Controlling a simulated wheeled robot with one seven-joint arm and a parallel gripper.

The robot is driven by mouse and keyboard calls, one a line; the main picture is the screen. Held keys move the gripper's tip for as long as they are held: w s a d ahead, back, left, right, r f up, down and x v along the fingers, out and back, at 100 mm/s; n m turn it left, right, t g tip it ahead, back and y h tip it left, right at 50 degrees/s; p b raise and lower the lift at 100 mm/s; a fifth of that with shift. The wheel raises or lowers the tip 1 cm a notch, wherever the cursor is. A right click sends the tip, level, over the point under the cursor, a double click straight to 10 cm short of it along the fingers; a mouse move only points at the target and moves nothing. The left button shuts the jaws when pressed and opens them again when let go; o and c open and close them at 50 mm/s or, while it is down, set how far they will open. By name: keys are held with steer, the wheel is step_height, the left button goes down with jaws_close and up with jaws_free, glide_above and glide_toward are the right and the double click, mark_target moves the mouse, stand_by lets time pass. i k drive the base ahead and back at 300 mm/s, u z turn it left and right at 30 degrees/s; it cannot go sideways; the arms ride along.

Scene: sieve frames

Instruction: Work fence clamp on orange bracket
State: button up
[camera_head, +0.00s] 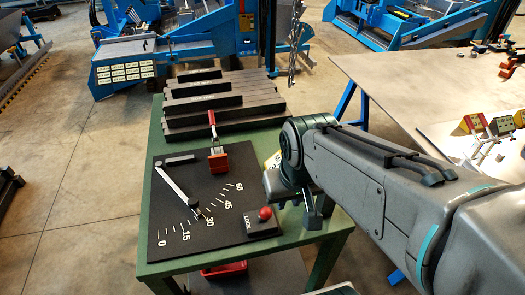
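A fence clamp with a red handle (211,117) and a metal lever stands on an orange bracket (218,162) at the back right of a black angle board (180,238). The handle points up. My gripper (312,214) hangs at the right edge of the green table, right of the bracket and apart from it. My arm hides part of the gripper, and I cannot tell whether it is open or shut. Nothing is seen held in it.
The board bears a silver pointer (180,188) near 30 and a red LOCK knob (265,214). Stacked dark bars (222,104) lie behind it. A similar clamp on yellow pieces (474,124) stands on the beige table (385,95) at right. Chains (295,45) hang behind.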

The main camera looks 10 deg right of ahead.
mark_target(211, 113)
steer(key=k, duration=1.2)
steer(key=u, duration=0.55)
steer(key=i, duration=1.35)
steer(key=z, duration=0.5)
